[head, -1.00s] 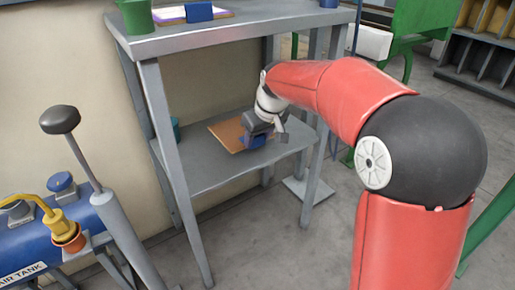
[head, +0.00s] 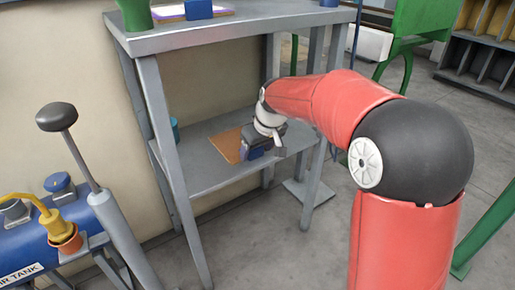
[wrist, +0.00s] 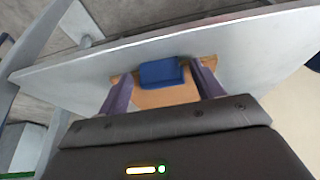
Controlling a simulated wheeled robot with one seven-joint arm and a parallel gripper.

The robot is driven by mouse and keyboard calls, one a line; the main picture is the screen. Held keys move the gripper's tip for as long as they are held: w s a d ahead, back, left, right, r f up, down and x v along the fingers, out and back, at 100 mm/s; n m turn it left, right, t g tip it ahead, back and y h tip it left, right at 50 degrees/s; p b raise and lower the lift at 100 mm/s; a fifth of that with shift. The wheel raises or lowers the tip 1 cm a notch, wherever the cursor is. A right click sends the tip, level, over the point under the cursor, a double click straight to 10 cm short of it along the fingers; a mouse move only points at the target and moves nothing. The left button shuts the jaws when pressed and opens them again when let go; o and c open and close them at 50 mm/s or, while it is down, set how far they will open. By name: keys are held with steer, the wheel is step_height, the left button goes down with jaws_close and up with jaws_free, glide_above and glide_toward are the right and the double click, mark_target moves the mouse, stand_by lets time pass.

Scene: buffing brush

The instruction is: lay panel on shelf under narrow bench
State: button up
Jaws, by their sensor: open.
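The brown panel (head: 229,143) lies on the lower grey shelf (head: 200,178) of the narrow bench (head: 165,130). It has a blue block (wrist: 161,73) on it, which also shows in the head view (head: 254,154). In the wrist view the panel (wrist: 160,98) shows between and beyond my fingers. My gripper (wrist: 162,69) is open, with one finger on each side of the blue block and a small gap at each side. In the head view my gripper (head: 266,138) covers the panel's right part.
On the bench top are a green container (head: 134,14) and another panel with a blue block (head: 198,9). A teal object (head: 174,128) stands at the shelf's back left. Bench legs (head: 312,190) flank the shelf. A blue air tank (head: 60,240) is at lower left.

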steer(key=shift+s+r, duration=0.1)
steer(key=shift+r, duration=0.35)
steer(key=p+v, duration=0.2)
steer(key=v, duration=0.9)
steer(key=shift+s+d, duration=0.2)
steer(key=shift+d, duration=0.05)
steer(key=s+d+f+m, duration=0.1)
steer(key=s+d, duration=0.3)
steer(key=s, duration=0.4)
steer(key=s+d+f+m+t+h, duration=0.1)
steer(key=s+d+f+m, duration=0.1)
steer(key=s, duration=0.7)
steer(key=s+d+f+m+t+h, duration=0.1)
steer(key=s+d+f+m, duration=0.1)
steer(key=s+d, duration=0.4)
steer(key=s+m, duration=0.1)
steer(key=s, duration=0.2)
steer(key=shift+s+d+m, duration=0.2)
steer(key=shift+d+m, duration=0.15)
steer(key=shift+m, duration=0.05)
steer(key=shift+p, duration=0.3)
step_height(320, 180, up, 8)
steer(key=p, duration=0.8)
